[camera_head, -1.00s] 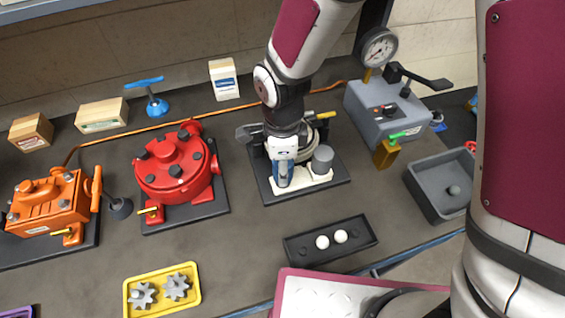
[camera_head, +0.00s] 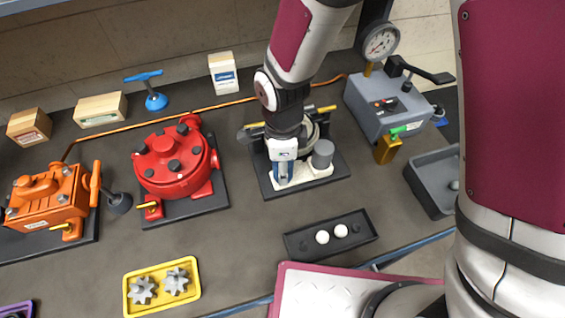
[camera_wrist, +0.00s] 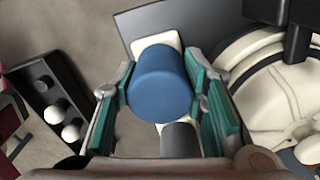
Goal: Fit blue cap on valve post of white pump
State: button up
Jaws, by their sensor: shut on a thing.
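The blue cap (camera_wrist: 160,85) is between the two teal-padded fingers of my gripper (camera_wrist: 163,92) in the wrist view. My gripper is shut on it. In the head view, my gripper (camera_head: 283,176) points down over the front left of the white pump (camera_head: 318,175), which stands on a dark base plate. In the wrist view, the white pump (camera_wrist: 255,50) shows its round body to the right, with white base parts beyond and below the cap. The valve post is not visible; the cap and fingers cover the area. I cannot tell whether the cap touches it.
A grey cylinder (camera_head: 323,152) stands on the pump's right side, close to my gripper. A black tray (camera_head: 331,238) with white balls lies in front. A red pump (camera_head: 172,163) is left, and a grey gauge unit (camera_head: 388,105) is right.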

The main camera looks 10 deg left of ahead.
jog(key=shift+f, duration=0.3)
jog(key=o, duration=1.1)
jog(key=shift+r+p, duration=2.05)
jog(key=shift+r, duration=0.95)
jog(key=shift+r, duration=0.1)
jog(key=shift+r, duration=0.3)
notch_tip(320, 180, up, 11)
jog(key=shift+r, duration=0.1)
